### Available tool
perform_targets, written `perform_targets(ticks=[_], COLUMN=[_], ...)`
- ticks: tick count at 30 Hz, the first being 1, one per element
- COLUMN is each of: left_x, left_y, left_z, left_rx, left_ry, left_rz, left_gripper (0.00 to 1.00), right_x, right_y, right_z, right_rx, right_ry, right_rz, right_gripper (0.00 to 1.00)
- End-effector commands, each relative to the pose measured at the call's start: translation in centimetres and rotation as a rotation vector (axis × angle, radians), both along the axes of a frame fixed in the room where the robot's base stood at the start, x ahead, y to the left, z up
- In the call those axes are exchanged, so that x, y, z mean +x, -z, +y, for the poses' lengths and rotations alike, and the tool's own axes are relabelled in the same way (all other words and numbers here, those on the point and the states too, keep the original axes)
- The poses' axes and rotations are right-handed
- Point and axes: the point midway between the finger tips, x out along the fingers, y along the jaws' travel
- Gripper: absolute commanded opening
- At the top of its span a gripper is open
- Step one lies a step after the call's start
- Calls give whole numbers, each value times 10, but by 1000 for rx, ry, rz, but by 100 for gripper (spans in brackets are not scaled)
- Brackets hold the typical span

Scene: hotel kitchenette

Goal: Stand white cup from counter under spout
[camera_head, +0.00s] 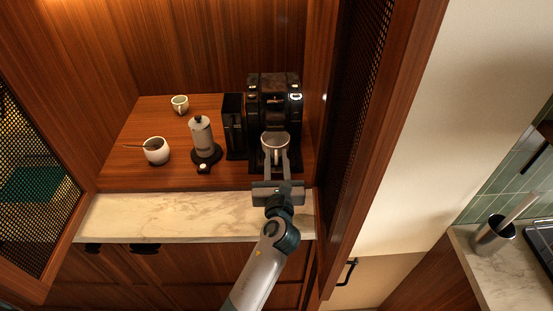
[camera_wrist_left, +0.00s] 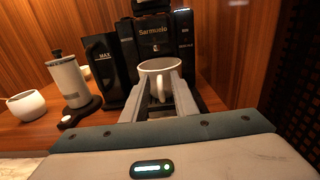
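A white cup (camera_head: 275,141) is at the front of the black coffee machine (camera_head: 262,88), below its upper body. The wrist view also shows the cup (camera_wrist_left: 160,68), upright, with its handle towards me. My left gripper (camera_head: 276,158) reaches in from the front, with its two fingers on either side of the handle. A gap shows between the fingers, so it looks open around the handle. The spout itself and the cup's base are hard to make out. My right gripper is in neither view.
A grey-white cylinder pot (camera_head: 201,137) stands on a dark base left of the machine's black tank (camera_head: 234,125). A white bowl (camera_head: 157,151) with a spoon and another small cup (camera_head: 180,104) stand further left. Cabinet walls close in on both sides.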

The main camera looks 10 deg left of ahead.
Motion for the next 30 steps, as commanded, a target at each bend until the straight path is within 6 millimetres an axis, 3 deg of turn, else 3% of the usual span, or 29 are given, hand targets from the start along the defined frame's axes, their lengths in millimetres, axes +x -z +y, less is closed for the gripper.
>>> perform_targets(ticks=[8,22,30], left_x=[-21,-97,-115], left_y=[0,-1,-4], left_z=[-6,-28,-33], left_rx=[-2,-1,-1], left_ry=[0,0,-1], left_rz=[0,1,-1], left_gripper=[26,26,26], right_x=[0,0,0], right_y=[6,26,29], right_z=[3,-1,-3], right_rx=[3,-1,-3], right_ry=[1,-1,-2], right_rz=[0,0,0], right_gripper=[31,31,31])
